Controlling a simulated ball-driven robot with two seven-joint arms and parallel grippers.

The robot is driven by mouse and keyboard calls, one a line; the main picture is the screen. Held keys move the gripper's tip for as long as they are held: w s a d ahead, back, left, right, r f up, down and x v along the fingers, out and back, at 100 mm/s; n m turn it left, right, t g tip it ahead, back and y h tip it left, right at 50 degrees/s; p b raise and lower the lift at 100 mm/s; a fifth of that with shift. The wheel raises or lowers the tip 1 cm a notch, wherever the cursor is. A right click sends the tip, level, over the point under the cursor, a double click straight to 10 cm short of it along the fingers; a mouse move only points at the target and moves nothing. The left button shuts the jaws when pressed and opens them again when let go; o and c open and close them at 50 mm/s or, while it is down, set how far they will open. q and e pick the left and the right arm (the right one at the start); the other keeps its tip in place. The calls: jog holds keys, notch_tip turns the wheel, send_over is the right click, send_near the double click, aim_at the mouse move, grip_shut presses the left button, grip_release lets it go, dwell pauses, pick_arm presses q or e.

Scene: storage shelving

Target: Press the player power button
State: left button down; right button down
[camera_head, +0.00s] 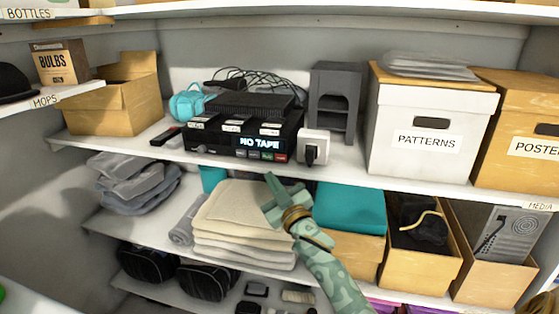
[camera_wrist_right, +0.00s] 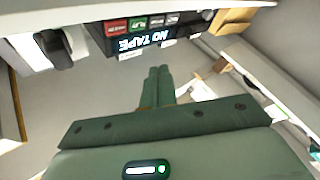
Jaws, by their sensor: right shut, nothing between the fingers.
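The player (camera_head: 222,142) is a black box on the upper shelf, and its lit display (camera_head: 260,142) reads NO TAPE. A row of small buttons sits under the display, with a green button (camera_head: 267,156) and a red button (camera_head: 281,157) at its right. In the right wrist view the player (camera_wrist_right: 150,38) appears upside down, with the red button (camera_wrist_right: 116,27) at left. My right gripper (camera_head: 270,178) is shut and empty, below and in front of the player, apart from it. Its fingers (camera_wrist_right: 158,72) point toward the player's front. My left gripper is not visible.
A white plug-like box (camera_head: 313,147) stands right of the player, with a grey stand (camera_head: 335,95) behind it. A white PATTERNS box (camera_head: 410,135) is further right. Folded cloths (camera_head: 240,225) and a teal-topped box (camera_head: 350,208) lie on the shelf below.

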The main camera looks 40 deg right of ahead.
aim_at(275, 156)
jog(key=w+d+b, duration=0.1)
jog(key=w+d, duration=0.1)
jog(key=w+d+b, duration=0.1)
jog(key=w+d, duration=0.1)
jog(key=shift+d+f, duration=0.1)
jog(key=shift+d, duration=0.15)
jog(key=shift+w+d, duration=0.45)
jog(key=shift+d, duration=0.15)
jog(key=shift+d, duration=0.1)
dwell(1.4)
jog(key=shift+w+d, duration=0.2)
jog(key=shift+w, duration=0.05)
jog(key=shift+w+d, duration=0.25)
jog(key=shift+d, duration=0.05)
dwell(0.7)
dwell(0.3)
jog(key=shift+s+a+r+p, duration=0.2)
jog(key=shift+s+a+p, duration=0.15)
jog(key=shift+s+a, duration=0.1)
jog(key=shift+s+a+f, duration=0.1)
jog(key=shift+a, duration=0.05)
